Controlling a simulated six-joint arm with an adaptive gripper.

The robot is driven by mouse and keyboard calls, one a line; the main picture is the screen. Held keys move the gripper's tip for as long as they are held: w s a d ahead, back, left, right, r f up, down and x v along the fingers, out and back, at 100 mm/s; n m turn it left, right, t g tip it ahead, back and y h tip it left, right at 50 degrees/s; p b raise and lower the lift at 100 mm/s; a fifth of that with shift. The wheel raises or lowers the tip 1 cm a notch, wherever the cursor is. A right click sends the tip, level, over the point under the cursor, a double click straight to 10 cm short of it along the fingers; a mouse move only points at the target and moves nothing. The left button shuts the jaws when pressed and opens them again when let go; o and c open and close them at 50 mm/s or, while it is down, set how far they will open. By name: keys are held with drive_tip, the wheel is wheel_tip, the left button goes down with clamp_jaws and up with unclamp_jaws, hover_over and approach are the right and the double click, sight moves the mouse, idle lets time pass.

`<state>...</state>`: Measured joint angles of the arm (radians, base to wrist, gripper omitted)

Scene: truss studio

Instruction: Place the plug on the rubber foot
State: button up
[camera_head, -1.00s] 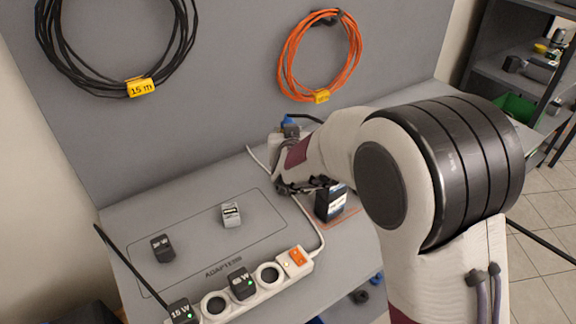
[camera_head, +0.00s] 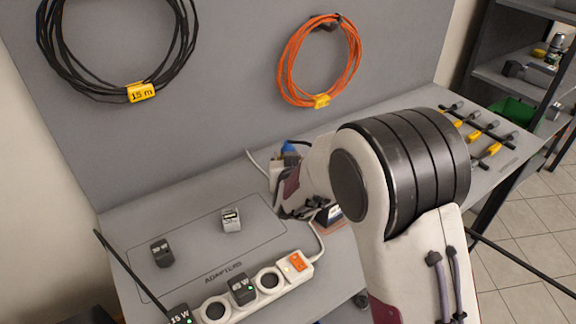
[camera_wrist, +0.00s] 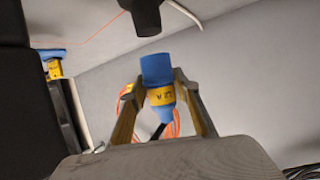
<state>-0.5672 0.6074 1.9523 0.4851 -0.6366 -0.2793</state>
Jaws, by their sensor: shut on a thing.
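In the wrist view my gripper (camera_wrist: 160,86) is shut on a blue plug (camera_wrist: 158,68) with a yellow printed band and a tapered blue end. One finger rests on each side of the plug. In the head view my gripper (camera_head: 283,211) is over the bench, and the held plug cannot be made out there. A dark, stepped, rounded object (camera_wrist: 142,16) shows at the top of the wrist view, apart from the plug. I cannot tell whether it is the rubber foot. No rubber foot can be identified in the head view.
A power strip (camera_head: 268,283) with adapters lies at the bench front. Two small adapters (camera_head: 162,252) (camera_head: 231,220) sit in the marked area. A blue connector (camera_head: 290,149) stands behind my wrist. Yellow-and-black items (camera_head: 476,137) lie at right.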

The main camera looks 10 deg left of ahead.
drive_tip(key=shift+f, duration=1.45)
drive_tip(key=shift+f, duration=0.1)
drive_tip(key=o, duration=1.2)
drive_tip(key=shift+s+d+r, duration=0.1)
drive_tip(key=shift+s+r, duration=0.25)
drive_tip(key=shift+s, duration=0.15)
drive_tip(key=v, duration=1.1)
drive_tip(key=shift+f, duration=0.1)
